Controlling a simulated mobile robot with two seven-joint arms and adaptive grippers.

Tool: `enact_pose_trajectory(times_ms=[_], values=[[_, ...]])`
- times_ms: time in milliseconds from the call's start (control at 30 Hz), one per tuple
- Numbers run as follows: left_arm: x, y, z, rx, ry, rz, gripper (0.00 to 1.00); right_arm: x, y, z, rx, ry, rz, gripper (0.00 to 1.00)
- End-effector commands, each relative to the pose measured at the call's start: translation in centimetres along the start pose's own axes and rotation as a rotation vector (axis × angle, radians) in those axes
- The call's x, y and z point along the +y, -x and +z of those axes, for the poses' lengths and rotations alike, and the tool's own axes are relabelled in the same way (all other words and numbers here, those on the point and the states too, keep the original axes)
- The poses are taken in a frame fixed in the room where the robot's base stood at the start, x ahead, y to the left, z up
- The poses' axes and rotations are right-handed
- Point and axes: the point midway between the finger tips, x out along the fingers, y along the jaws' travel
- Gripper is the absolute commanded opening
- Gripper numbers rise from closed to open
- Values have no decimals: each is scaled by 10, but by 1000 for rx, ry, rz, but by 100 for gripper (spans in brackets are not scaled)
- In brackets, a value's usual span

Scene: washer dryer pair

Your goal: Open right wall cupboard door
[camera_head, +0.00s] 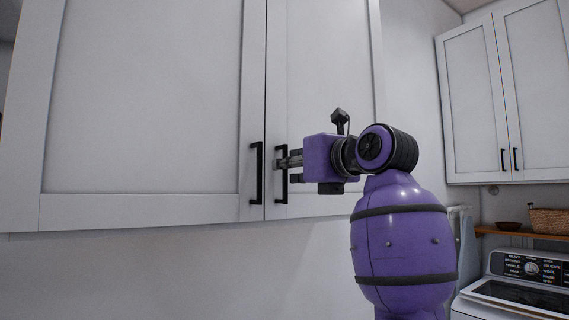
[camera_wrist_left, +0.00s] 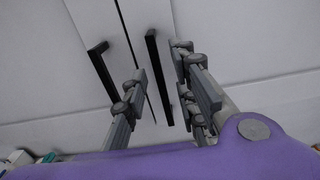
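The near wall cupboard has a wide left door (camera_head: 155,95) and a narrower-looking right door (camera_head: 315,70), both white and apparently shut. The right door's black bar handle (camera_head: 282,190) stands close beside the seam; it also shows in the left wrist view (camera_wrist_left: 157,70). My left gripper (camera_head: 287,164) is at this handle, its purple body to the right of it. In the left wrist view its grey fingers (camera_wrist_left: 166,95) are apart, one on each side of the handle, with gaps visible. My right gripper is not in view.
The left door's black handle (camera_head: 257,173) is close to the left of the gripper. Another white cupboard (camera_head: 500,95) hangs at the right. Below it are a wooden shelf (camera_head: 520,234) with a basket (camera_head: 548,221) and a white machine (camera_head: 515,290).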

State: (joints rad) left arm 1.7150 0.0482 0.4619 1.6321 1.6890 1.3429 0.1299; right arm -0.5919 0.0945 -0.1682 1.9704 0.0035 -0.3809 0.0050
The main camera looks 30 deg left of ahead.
Motion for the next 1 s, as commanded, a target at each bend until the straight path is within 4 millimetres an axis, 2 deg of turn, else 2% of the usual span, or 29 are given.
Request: enact_pose_trajectory(times_ms=[200, 467, 500, 700, 1000], values=[[0, -20, 2, -2, 1, 0, 26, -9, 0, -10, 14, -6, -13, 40], [0, -22, 0, -2, 0, 0, 26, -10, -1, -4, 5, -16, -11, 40], [0, -22, 0, -2, 0, 0, 25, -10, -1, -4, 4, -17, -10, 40], [0, -22, 1, -2, 0, 0, 0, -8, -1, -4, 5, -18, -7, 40], [0, -22, 1, -3, 1, 1, 0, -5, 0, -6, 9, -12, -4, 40]])
